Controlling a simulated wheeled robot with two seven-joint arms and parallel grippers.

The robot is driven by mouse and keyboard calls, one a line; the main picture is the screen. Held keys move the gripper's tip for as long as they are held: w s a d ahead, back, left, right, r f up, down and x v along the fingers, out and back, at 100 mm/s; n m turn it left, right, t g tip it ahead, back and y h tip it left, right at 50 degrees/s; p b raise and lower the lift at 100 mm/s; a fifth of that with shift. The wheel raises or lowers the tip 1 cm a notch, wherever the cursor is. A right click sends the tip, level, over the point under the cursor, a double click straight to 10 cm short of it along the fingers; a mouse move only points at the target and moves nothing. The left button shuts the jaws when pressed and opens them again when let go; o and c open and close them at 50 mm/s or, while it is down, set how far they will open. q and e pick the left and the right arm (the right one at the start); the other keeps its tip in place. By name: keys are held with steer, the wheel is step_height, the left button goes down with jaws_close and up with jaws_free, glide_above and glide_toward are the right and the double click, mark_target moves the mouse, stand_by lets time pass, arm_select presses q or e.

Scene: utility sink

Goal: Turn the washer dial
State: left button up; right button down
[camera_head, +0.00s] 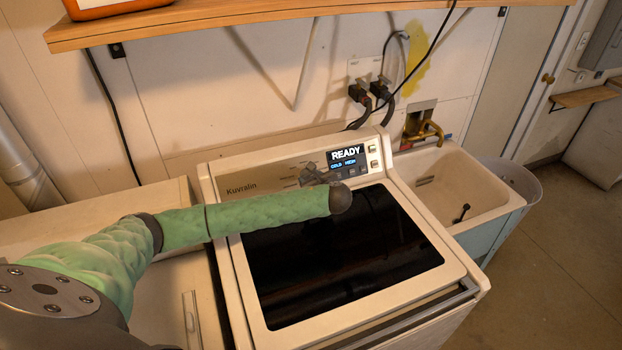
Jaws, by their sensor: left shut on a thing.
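The washer (228,174) is a white top-loader with a dark glass lid and a slanted control panel at its back. Its display (347,156) reads READY with smaller blue text below. My left arm, in a green sleeve, reaches in from the left over the lid. My left gripper (311,175) is at the panel, just left of the display, and is shut on the washer dial. My right gripper is not in view.
A wooden shelf (240,14) with an orange object (110,8) on it hangs above the washer. A utility sink (470,188) with a brass tap (428,131) stands to the right. Hoses and cables run up the wall behind.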

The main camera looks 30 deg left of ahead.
arm_select(q)
steer(key=n+b, duration=0.1)
steer(key=n, duration=0.2)
steer(key=shift+f+n+g, duration=0.1)
steer(key=shift+n+g, duration=0.3)
steer(key=n+b, duration=0.1)
steer(key=n, duration=0.2)
steer(key=shift+d+n+g, duration=0.1)
steer(key=shift+n+g, duration=0.2)
steer(key=shift+n+b, duration=0.3)
steer(key=shift+n, duration=0.1)
steer(key=shift+w, duration=0.1)
steer(key=o, duration=1)
steer(key=shift+r, duration=0.2)
